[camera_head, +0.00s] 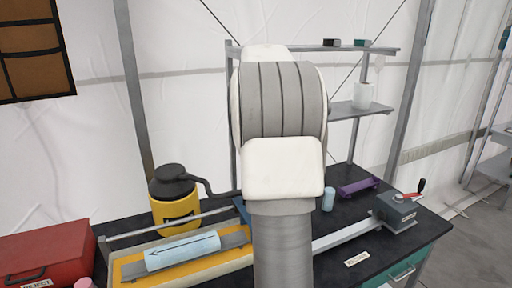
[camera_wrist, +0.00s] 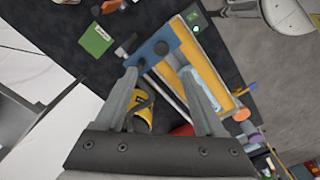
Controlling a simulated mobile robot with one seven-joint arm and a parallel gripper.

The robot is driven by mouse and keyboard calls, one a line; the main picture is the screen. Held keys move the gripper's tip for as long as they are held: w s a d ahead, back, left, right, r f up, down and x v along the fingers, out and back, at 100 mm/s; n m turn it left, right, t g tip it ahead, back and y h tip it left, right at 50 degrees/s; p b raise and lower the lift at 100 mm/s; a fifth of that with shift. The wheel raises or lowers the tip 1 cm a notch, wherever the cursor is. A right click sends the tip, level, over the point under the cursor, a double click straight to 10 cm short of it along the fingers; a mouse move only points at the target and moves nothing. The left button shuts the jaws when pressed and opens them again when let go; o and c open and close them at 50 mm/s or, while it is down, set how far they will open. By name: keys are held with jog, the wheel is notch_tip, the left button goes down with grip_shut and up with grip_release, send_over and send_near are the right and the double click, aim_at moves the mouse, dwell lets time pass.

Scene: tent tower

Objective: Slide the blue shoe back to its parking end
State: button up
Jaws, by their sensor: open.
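In the head view only a sliver of blue (camera_head: 242,211) shows beside my arm, probably the same block. My gripper (camera_wrist: 157,74) is open, its fingers apart. In the picture the blue block lies just beyond and between the fingertips; I cannot tell whether they touch it. My arm hides the gripper in the head view. The light rail (camera_head: 168,229) runs left from the blue part behind the yellow board (camera_head: 191,264).
A pale blue cylinder (camera_head: 182,251) lies on the board. A yellow jug (camera_head: 174,202) with a black lid stands behind the rail. A red box (camera_head: 45,255) is at left. A grey crank box (camera_head: 396,211) and purple holder (camera_head: 358,187) stand at right on the black table.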

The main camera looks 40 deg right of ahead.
jog(key=shift+r, duration=1.5)
jog(key=shift+a, duration=0.15)
